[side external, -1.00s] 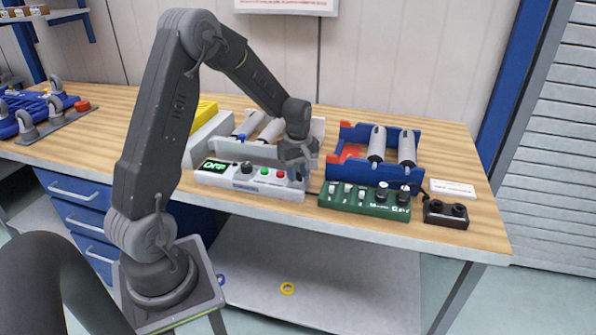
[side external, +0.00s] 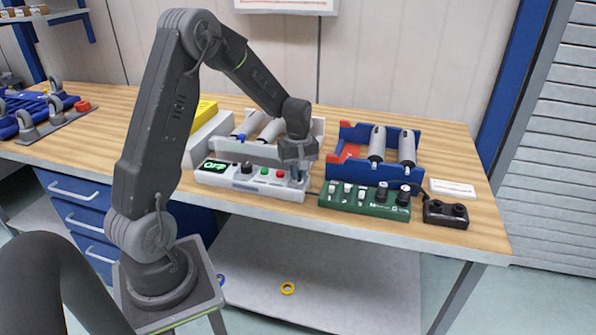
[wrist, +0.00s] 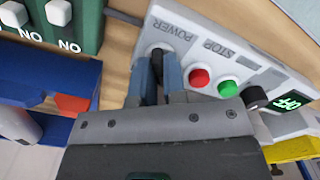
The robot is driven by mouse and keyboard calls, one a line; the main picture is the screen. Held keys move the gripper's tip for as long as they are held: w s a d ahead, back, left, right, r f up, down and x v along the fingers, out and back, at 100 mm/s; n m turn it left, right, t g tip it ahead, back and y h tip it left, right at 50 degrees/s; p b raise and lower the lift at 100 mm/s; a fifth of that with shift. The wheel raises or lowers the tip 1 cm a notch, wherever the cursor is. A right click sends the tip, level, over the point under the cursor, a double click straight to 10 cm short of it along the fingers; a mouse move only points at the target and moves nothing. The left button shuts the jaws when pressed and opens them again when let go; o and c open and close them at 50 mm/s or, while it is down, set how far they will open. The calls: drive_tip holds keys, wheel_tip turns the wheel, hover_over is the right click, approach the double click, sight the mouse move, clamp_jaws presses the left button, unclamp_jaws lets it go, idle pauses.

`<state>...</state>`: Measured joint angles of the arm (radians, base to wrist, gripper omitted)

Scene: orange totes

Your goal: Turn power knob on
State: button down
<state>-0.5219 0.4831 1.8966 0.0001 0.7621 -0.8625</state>
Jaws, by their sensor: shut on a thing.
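The white control panel (side external: 232,180) stands near the front edge of the table. Its display (side external: 214,166) reads OFF, also in the wrist view (wrist: 290,103). My gripper (side external: 297,179) points down at the panel's right end. In the wrist view, my gripper (wrist: 157,72) has its two blue-grey fingers closed around the dark power knob (wrist: 157,58), beside the POWER label. The fingers hide most of the knob, so its turn angle cannot be told.
On the same panel are a red STOP button (wrist: 199,77), a green button (wrist: 227,88) and another black knob (wrist: 254,97). A green switch box (side external: 364,203) and a blue tote (side external: 345,170) stand to the right, with a black box (side external: 446,215) beyond.

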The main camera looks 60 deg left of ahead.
drive_tip(key=m, duration=1.2)
drive_tip(key=shift+m, duration=1.8)
drive_tip(key=c, duration=1.2)
unclamp_jaws()
wheel_tip(320, 180, up, 14)
drive_tip(key=shift+f, duration=0.1)
